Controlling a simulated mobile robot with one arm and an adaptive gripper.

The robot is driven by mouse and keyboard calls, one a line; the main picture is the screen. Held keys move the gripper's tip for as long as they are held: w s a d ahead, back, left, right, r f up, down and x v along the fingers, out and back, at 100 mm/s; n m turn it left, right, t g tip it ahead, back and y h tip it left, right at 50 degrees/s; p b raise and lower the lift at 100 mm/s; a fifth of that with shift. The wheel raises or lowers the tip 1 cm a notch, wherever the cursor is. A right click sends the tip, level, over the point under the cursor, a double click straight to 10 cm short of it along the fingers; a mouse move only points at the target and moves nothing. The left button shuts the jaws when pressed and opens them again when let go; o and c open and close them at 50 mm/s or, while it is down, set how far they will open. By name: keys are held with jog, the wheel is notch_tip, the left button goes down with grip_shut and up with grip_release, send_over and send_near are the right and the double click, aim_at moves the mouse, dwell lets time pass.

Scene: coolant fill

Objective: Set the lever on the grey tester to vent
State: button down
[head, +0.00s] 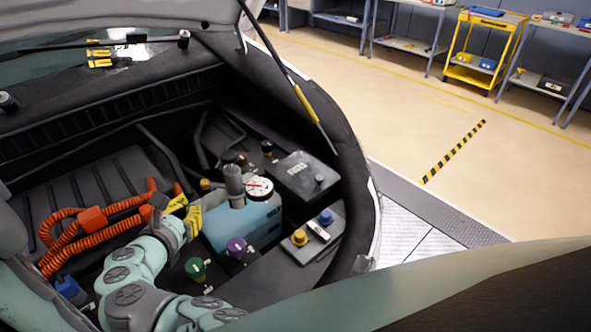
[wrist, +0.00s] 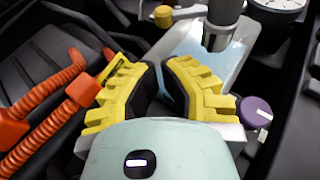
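The grey tester (head: 234,181) stands upright on the pale blue coolant tank (head: 245,224), with a round white gauge (head: 259,188) at its side. Its lever, with a yellow knob (head: 205,184), sticks out to the left. In the wrist view the tester (wrist: 223,28) is at the top, and the lever knob (wrist: 163,16) lies left of it, beyond the fingertips. I cannot read any vent marking. My gripper (head: 184,212) is at the tank's left side, short of the lever. In the wrist view its yellow fingers (wrist: 161,66) stand apart with nothing between them.
Orange corrugated hoses (head: 95,220) lie left of my gripper. A green cap (head: 195,268) and a purple cap (head: 236,246) are in front of the tank. A black battery (head: 306,177) and a plate with yellow and blue caps (head: 318,236) are at right.

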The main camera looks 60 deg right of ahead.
aim_at(204, 204)
jog(key=shift+p+x, duration=0.3)
jog(key=shift+x, duration=3.55)
jog(key=shift+w, duration=0.15)
